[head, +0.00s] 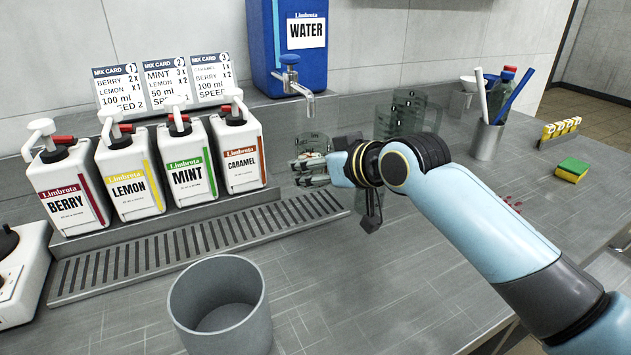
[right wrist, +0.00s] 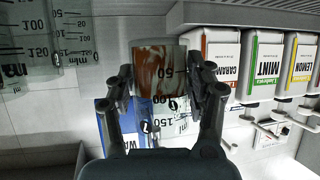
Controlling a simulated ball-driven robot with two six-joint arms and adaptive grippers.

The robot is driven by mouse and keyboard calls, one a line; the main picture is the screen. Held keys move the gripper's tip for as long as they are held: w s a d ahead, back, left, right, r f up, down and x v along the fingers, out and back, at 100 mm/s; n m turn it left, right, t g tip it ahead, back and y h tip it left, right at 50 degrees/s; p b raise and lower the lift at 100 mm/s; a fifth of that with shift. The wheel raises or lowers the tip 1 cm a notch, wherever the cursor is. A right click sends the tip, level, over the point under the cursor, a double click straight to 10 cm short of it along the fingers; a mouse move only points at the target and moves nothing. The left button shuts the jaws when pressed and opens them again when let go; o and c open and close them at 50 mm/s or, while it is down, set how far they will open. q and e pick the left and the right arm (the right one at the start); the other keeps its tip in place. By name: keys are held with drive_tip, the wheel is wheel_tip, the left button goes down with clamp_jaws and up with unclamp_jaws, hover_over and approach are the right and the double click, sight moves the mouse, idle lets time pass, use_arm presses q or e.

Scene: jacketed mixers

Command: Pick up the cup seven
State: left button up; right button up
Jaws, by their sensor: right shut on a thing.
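My right gripper (head: 314,168) reaches in from the right, over the counter beside the drip tray. It is shut on a clear measuring cup (right wrist: 160,112) with black graduation marks; brown and white streaks show in its far part. In the right wrist view the gripper's fingers (right wrist: 160,88) lie on both sides of this cup. In the head view the cup (head: 312,142) is partly hidden by the gripper. More clear graduated cups (head: 405,112) stand behind my right wrist. My left gripper is not in view.
Berry (head: 68,190), lemon (head: 128,178), mint (head: 186,163) and caramel (head: 239,155) pump bottles stand behind the drip tray (head: 200,245). A blue water dispenser (head: 268,50) is behind. A grey bin (head: 218,305) stands in front. The front middle counter is clear.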

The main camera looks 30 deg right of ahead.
wheel_tip(320, 180, up, 2)
drive_tip(key=shift+r, duration=0.15)
drive_tip(key=s+a, duration=0.1)
drive_tip(key=s, duration=1.8)
drive_tip(key=shift+s+f+p, duration=0.3)
drive_tip(key=shift+p, duration=0.05)
drive_tip(key=shift+a, duration=0.1)
